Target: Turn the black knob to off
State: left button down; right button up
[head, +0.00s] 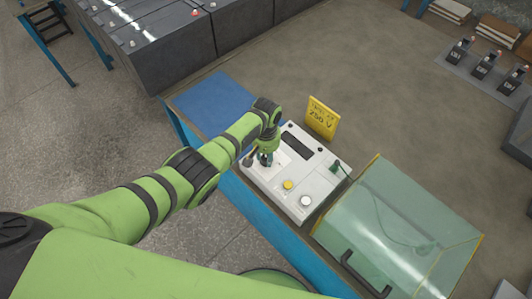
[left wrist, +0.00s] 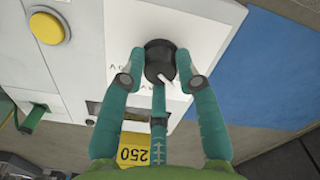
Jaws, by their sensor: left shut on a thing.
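The black knob (left wrist: 160,62) sits on the front of the white control box (left wrist: 85,30). A white pointer line on it slants toward the bottom right of the left wrist view. My left gripper (left wrist: 165,65) is shut on the knob, with a finger on each side of it. Some panel lettering shows beside the knob, but I cannot read it as off. In the head view, my left gripper (head: 264,158) is over the upper left part of the white control box (head: 275,195) and hides most of the knob. My right gripper is not in view.
A yellow button (head: 287,185) and a white button (head: 306,200) are on the box. A yellow 250 V sign (head: 321,118) stands behind it. A clear green cover (head: 400,225) is at the right. A blue mat (head: 213,102) lies at the left.

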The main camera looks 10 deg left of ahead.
aim_at(266, 156)
pick_arm(q)
jog(key=shift+w+r+n, duration=0.1)
jog(key=shift+n, duration=0.6)
jog(key=c, duration=0.9)
grip_release()
notch_tip(266, 156, up, 12)
